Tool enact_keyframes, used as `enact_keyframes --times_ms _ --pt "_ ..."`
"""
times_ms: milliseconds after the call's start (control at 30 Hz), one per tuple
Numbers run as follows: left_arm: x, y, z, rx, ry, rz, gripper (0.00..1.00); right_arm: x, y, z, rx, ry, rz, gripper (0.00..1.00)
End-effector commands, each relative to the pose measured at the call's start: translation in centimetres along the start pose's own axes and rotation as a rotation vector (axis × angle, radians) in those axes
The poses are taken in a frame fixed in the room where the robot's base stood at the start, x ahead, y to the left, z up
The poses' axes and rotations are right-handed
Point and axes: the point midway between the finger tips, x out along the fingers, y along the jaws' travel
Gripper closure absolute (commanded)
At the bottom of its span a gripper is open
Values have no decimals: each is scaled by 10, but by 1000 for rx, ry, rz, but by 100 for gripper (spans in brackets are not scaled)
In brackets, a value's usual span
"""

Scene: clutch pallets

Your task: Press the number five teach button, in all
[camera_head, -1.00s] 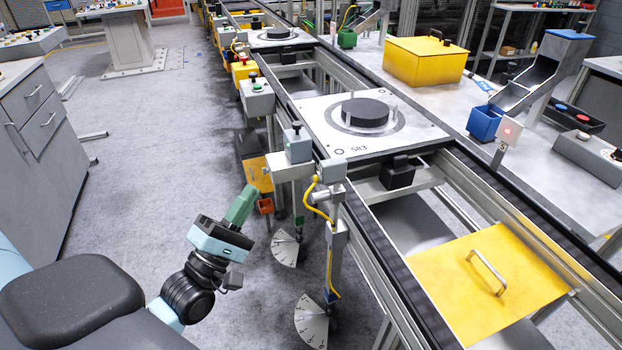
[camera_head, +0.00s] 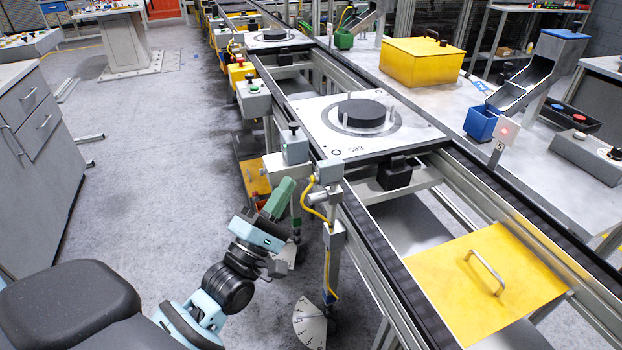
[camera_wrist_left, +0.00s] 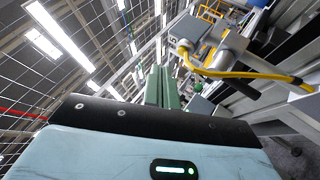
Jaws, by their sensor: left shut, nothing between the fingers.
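My left gripper (camera_head: 284,188) is shut and empty, its green fingers side by side and pointing up beside the conveyor's near edge. The fingers also show in the left wrist view (camera_wrist_left: 163,84). Just above and beyond them in the head view is a grey box (camera_head: 294,148) with a black knob on top and a small green light; I see a gap between it and the fingertips. Farther along are a box with a green button (camera_head: 252,87) and a yellow box with a red button (camera_head: 238,66). No readable number five marks these buttons. My right gripper is out of view.
A grey sensor block (camera_head: 329,172) with a yellow cable (camera_head: 309,197) stands right of my gripper; the cable crosses the wrist view (camera_wrist_left: 240,74). A white pallet (camera_head: 410,138) with a black disc sits on the conveyor. The floor to the left is free.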

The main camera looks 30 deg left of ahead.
Motion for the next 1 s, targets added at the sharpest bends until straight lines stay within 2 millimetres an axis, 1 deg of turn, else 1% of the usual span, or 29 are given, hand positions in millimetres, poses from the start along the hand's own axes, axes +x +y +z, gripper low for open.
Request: enact_keyframes --times_ms 100,233,1000 --pt "6 -4 5 -1 0 1 100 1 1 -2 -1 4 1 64" --pt "9 -6 7 0 -1 0 100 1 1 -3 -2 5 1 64" --pt "9 -6 7 0 -1 0 100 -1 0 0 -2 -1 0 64"
